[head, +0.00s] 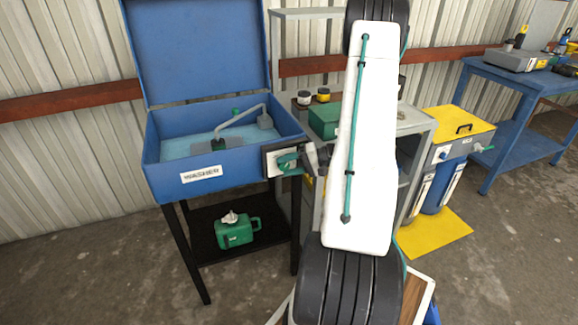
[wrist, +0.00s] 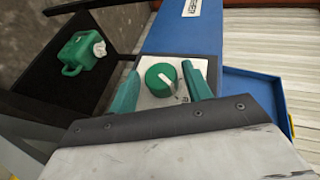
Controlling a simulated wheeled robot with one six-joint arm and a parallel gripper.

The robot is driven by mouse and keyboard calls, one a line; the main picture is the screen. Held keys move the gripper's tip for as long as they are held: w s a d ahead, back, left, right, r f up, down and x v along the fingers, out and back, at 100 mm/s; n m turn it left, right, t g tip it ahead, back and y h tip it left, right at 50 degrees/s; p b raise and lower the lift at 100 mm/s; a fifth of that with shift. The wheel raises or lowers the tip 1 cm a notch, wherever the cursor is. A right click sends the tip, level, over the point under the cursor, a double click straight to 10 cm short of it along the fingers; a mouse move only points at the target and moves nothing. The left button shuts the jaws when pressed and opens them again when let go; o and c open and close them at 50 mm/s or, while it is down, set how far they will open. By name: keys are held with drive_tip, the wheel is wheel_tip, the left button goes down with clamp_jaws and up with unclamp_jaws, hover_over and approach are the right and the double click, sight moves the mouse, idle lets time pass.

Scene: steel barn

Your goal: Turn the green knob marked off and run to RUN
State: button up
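The round green knob (wrist: 161,79) with a white pointer line sits on a pale panel (wrist: 146,101). In the wrist view the pointer slants toward the lower right; a small dark mark there is too small to read. The panel is on the right end of the blue washer (head: 165,165), and it also shows in the head view (head: 271,163). My gripper (wrist: 160,67) is open, with one green finger on each side of the knob and a visible gap on both sides. In the head view my gripper (head: 291,161) is at the panel and the knob cannot be made out.
The washer's lid (head: 197,50) stands open. A green jug (head: 235,231) is on the black shelf below. A grey shelf unit (head: 412,122) with a green box and small jars stands close behind my arm. A blue table (head: 510,80) is at the far right.

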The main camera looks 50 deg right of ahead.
drive_tip(key=shift+o, duration=0.3)
drive_tip(key=shift+d, duration=0.1)
drive_tip(key=v, duration=0.7)
drive_tip(key=shift+s, duration=0.3)
drive_tip(key=shift+d+r, duration=0.1)
